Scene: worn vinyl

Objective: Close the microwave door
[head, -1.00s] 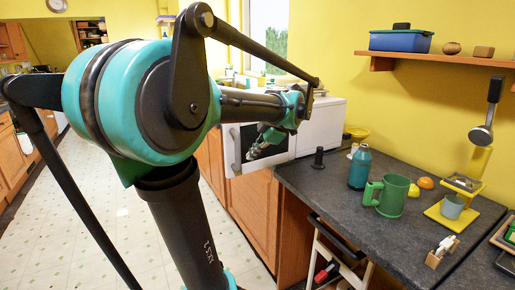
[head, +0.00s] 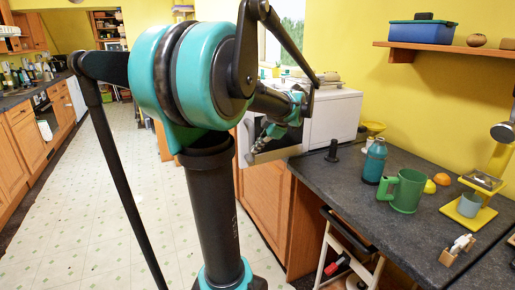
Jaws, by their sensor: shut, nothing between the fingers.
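The white microwave (head: 335,117) stands on the dark counter by the window, partly hidden behind my arm. Its door (head: 287,147), a white panel with a dark window, stands open and sticks out past the counter's left edge. My gripper (head: 257,148) is in front of the door panel, near its left part, with its fingers shut and empty. The gripper covers part of the door. I cannot tell whether it touches the door.
A black upright object (head: 332,151), a teal bottle (head: 374,163) and a green mug (head: 404,191) stand on the counter (head: 335,180) right of the door. The floor (head: 90,210) at left is clear.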

